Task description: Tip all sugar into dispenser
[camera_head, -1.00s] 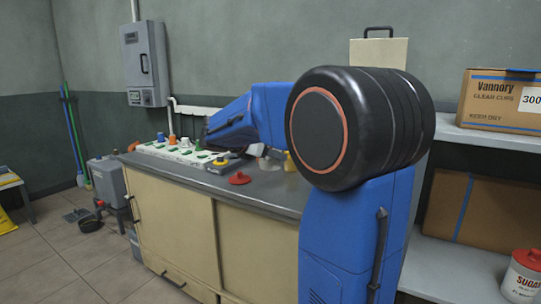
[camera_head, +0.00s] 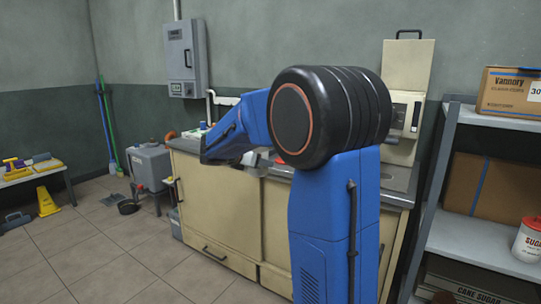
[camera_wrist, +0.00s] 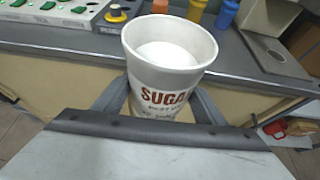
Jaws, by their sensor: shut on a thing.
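My gripper (camera_wrist: 160,102) is shut around a white sugar can (camera_wrist: 168,68), with one finger on each side. The can has red "SUGAR" lettering and no lid, and it holds white sugar (camera_wrist: 168,54) below its rim. It looks close to upright, in front of the counter's edge. In the head view my gripper (camera_head: 256,160) shows small before the counter, partly hidden by my arm. A beige machine (camera_head: 405,115) with an upright panel stands at the counter's right end. I cannot tell whether it is the dispenser.
The grey-topped counter (camera_head: 222,195) with beige doors stands behind my arm. A lidded sugar can (camera_head: 527,243) and a cardboard box (camera_head: 505,92) are on the right shelves. A grey tank (camera_head: 148,166) and a yellow sign (camera_head: 46,202) stand left.

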